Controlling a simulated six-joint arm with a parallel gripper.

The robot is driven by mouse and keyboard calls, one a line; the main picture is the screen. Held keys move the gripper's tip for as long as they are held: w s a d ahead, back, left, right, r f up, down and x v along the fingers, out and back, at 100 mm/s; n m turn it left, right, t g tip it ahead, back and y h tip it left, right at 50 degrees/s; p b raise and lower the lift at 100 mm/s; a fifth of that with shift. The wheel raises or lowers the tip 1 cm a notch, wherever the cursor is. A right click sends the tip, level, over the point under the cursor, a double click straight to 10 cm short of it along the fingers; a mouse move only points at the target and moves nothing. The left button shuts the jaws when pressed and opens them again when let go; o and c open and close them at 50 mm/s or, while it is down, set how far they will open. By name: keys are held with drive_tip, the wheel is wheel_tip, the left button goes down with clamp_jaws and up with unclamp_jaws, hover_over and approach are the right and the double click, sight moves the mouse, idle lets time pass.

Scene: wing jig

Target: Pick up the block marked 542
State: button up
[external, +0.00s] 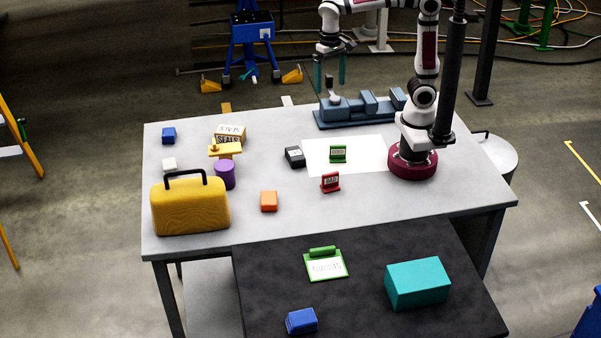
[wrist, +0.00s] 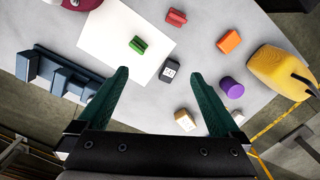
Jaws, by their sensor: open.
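A small black block (external: 295,157) with a white label lies on the grey table, at the left edge of a white sheet. It also shows in the wrist view (wrist: 168,70), between and beyond my fingers; its marking is too small to read surely, so I cannot confirm 542. My gripper (external: 330,77) is open and empty, high above the back of the table near the blue-grey fixture. In the wrist view my gripper (wrist: 160,74) has its two green fingers wide apart, touching nothing.
A green labelled block (external: 338,154) stands on the white sheet (external: 371,147); a red one (external: 330,182) is in front. A blue-grey fixture (external: 360,110) stands behind. Left are a seals box (external: 229,139), purple cylinder (external: 224,176), orange block (external: 269,201) and yellow case (external: 190,207).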

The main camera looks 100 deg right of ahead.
drive_tip(key=s+a+f+n, duration=0.3)
drive_tip(key=s+f, duration=0.1)
drive_tip(key=s, duration=0.4)
drive_tip(key=s+a+f+n+y, duration=0.1)
drive_tip(key=s+a+f+n, duration=0.2)
drive_tip(key=s, duration=0.4)
wheel_tip(320, 180, down, 2)
drive_tip(key=shift+s+a+n, duration=0.35)
drive_tip(key=shift+s+n, duration=0.05)
drive_tip(key=shift+n, duration=0.2)
drive_tip(key=shift+c, duration=0.2)
drive_tip(key=w+d+f+n+g+h, duration=0.2)
drive_tip(key=w+n+h, duration=0.2)
drive_tip(key=w+n, duration=0.2)
drive_tip(key=w+d+f+n+g+h, duration=0.2)
drive_tip(key=w+f+n+h, duration=0.15)
drive_tip(key=w+n, duration=0.25)
drive_tip(key=n+t+h, duration=0.6)
drive_tip(key=n+h, duration=0.2)
drive_tip(key=n, duration=0.5)
approach(297, 155)
drive_tip(key=x, duration=1.1)
clamp_jaws()
